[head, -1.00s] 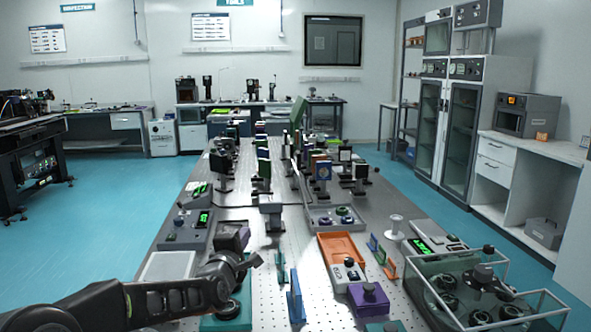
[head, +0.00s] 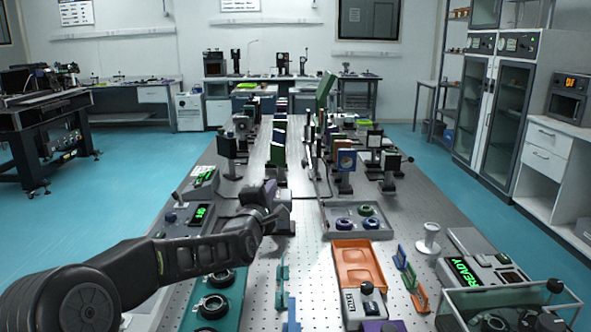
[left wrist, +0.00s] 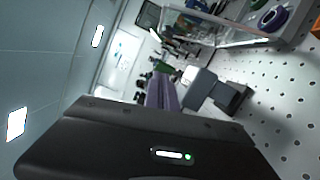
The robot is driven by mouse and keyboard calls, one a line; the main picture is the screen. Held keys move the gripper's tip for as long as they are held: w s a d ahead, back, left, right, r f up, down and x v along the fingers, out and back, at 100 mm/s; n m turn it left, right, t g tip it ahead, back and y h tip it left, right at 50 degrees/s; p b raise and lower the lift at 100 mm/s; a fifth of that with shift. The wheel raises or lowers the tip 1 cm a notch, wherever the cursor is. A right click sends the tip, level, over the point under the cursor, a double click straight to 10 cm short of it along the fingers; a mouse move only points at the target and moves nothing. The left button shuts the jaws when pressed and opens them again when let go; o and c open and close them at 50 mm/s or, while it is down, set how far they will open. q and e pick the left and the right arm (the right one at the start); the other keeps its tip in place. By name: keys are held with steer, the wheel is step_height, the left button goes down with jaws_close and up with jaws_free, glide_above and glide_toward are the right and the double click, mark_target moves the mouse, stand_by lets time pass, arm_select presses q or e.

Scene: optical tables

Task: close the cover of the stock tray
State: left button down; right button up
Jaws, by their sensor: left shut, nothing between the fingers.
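A low grey tray (head: 343,235) holding purple and green rings stands right of centre in the head view; I take it as the stock tray. In the left wrist view a see-through panel with a pale edge (left wrist: 225,38) stands beside a purple ring (left wrist: 272,18); it may be the cover. I cannot make out a cover on the grey tray in the head view. My left gripper (head: 268,190) is shut and empty, left of the tray and apart from it, beside a grey post mount. My right gripper is out of view.
An orange bin (head: 357,262) stands just in front of the grey tray. A clear-walled box (head: 480,295) is at the lower right, a white spool (head: 428,240) nearby. Several optical mounts crowd the table behind. Bare perforated tabletop (head: 312,265) lies between my left arm and the orange bin.

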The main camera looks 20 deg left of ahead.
arm_select(q)
steer(key=p+x, duration=0.2)
steer(key=x, duration=0.8)
steer(key=shift+r+p, duration=0.1)
steer(key=shift+p, duration=0.2)
steer(key=shift+w+d+r+p, duration=0.15)
steer(key=shift+w+d+p, duration=0.15)
steer(key=shift+d, duration=0.25)
steer(key=shift+w+d+r+p, duration=0.2)
steer(key=shift+w+d, duration=0.05)
steer(key=shift+d, duration=0.3)
steer(key=shift+w+d, duration=0.25)
steer(key=shift+d, duration=0.35)
steer(key=shift+r, duration=0.15)
